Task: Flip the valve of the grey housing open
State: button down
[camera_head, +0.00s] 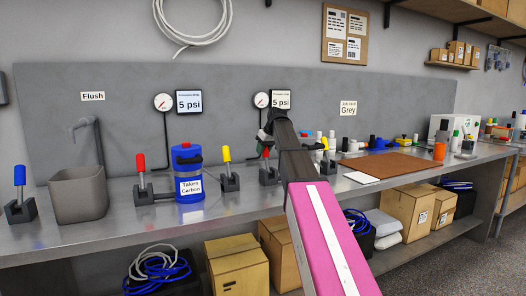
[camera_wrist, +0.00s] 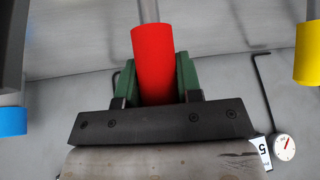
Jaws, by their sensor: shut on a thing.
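My gripper (camera_head: 266,137) is shut on a red valve handle (camera_wrist: 153,58). Its green finger pads press on both sides of the handle in the wrist view. In the head view a little of the red handle (camera_head: 265,152) shows below my gripper, above a dark valve base (camera_head: 268,175). The handle looks roughly upright there. My arm covers the area just right of this valve, so I cannot make out the grey housing. A sign reading Job card Grey (camera_head: 348,108) hangs on the back panel.
A blue housing (camera_head: 189,190) labelled Takes Carbon stands left, between a red-handled valve (camera_head: 141,164) and a yellow-handled valve (camera_head: 227,156). A gauge (camera_head: 261,100) is behind my gripper. A brown mat (camera_head: 392,166) and small parts lie right. The bench front is mostly clear.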

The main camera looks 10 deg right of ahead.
aim_at(265, 153)
jog(key=s+t, duration=0.1)
jog(key=s+t+y, duration=0.1)
jog(key=s+t, duration=0.1)
jog(key=s+d+r+t, duration=0.1)
jog(key=s, duration=0.1)
jog(key=shift+d, duration=0.1)
jog(key=shift+s+d+f+n+t+y, duration=0.1)
jog(key=shift+s+d+n+t+y, duration=0.15)
jog(key=shift+s+t, duration=0.45)
jog(key=shift+s+d+f+n+t+y, duration=0.1)
jog(key=shift+s+t+y, duration=0.35)
jog(key=shift+t, duration=0.4)
jog(key=shift+s+d+f+n+t+y, duration=0.1)
jog(key=shift+s+d+n+t+y, duration=0.1)
jog(key=shift+s+t, duration=0.5)
jog(key=c, duration=0.8)
grip_release()
jog(key=v, duration=1)
jog(key=shift+s+d, duration=0.25)
jog(key=shift+s, duration=0.1)
